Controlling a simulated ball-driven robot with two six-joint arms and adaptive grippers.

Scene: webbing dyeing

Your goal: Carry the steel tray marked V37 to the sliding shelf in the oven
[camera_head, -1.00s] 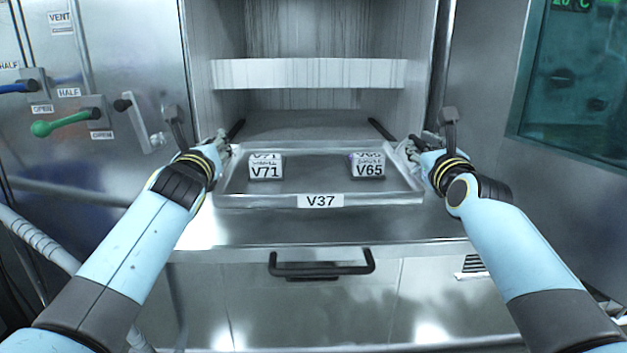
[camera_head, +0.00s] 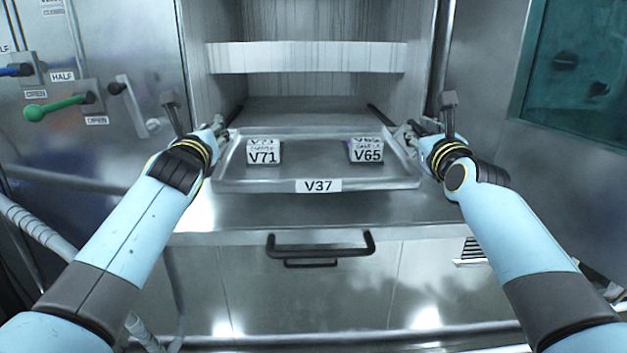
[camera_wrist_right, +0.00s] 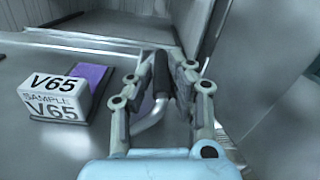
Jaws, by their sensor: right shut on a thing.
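The steel tray marked V37 (camera_head: 350,176) is level in front of the open oven, its label facing me. It carries two white sample blocks, V71 (camera_head: 263,152) at left and V65 (camera_head: 366,151) at right. My right gripper (camera_head: 412,132) is shut on the tray's right side; in the wrist view its fingers (camera_wrist_right: 162,75) close around a dark grip on a bent metal bar. My left gripper (camera_head: 218,128) is at the tray's left side, shut on it, fingers partly hidden. A flat grey shelf (camera_head: 305,112) lies in the oven mouth behind the tray. I cannot tell whether they touch.
A pale horizontal band (camera_head: 310,57) crosses the oven higher up. A steel ledge (camera_head: 320,210) lies below the tray, with a black handle (camera_head: 320,249) under it. A green lever (camera_head: 60,105) is at left. A dark window (camera_head: 575,75) is at right.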

